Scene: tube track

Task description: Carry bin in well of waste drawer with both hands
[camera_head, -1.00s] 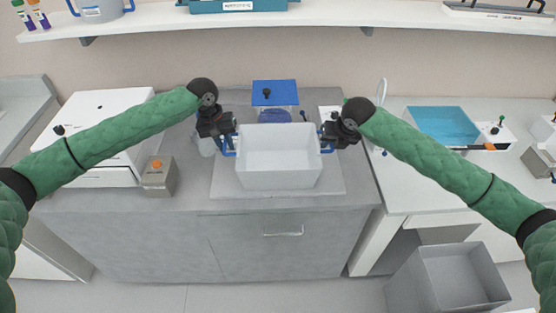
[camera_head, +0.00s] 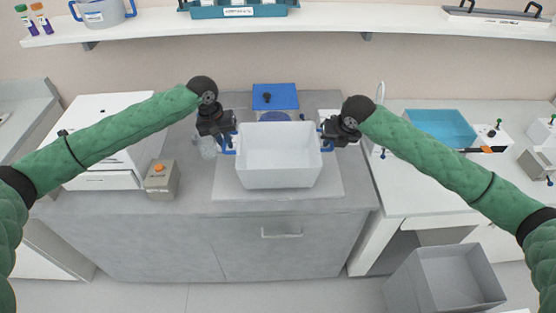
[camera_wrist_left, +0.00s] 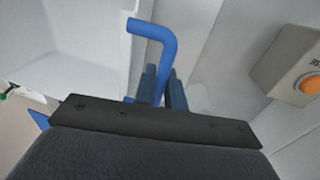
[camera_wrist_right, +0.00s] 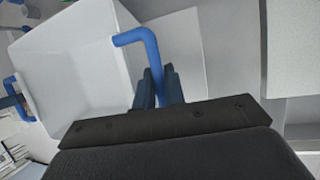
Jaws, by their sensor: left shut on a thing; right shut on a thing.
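The white open bin (camera_head: 278,172) is upright and looks empty, with a blue handle on each side. It is over a pale board on the grey counter; I cannot tell whether it touches the board. My left gripper (camera_head: 228,140) is shut on the left blue handle, which also shows in the left wrist view (camera_wrist_left: 155,42). My right gripper (camera_head: 328,138) is shut on the right blue handle, also seen in the right wrist view (camera_wrist_right: 142,40). The grey cabinet drawer (camera_head: 262,252) below the counter looks shut, with a bar handle (camera_head: 282,236).
A blue-lidded container (camera_head: 275,95) stands behind the bin. A box with an orange button (camera_head: 161,182) and a white machine (camera_head: 105,125) are to the left. A blue basin (camera_head: 440,127) is to the right. A grey open bin (camera_head: 445,285) stands on the floor at right.

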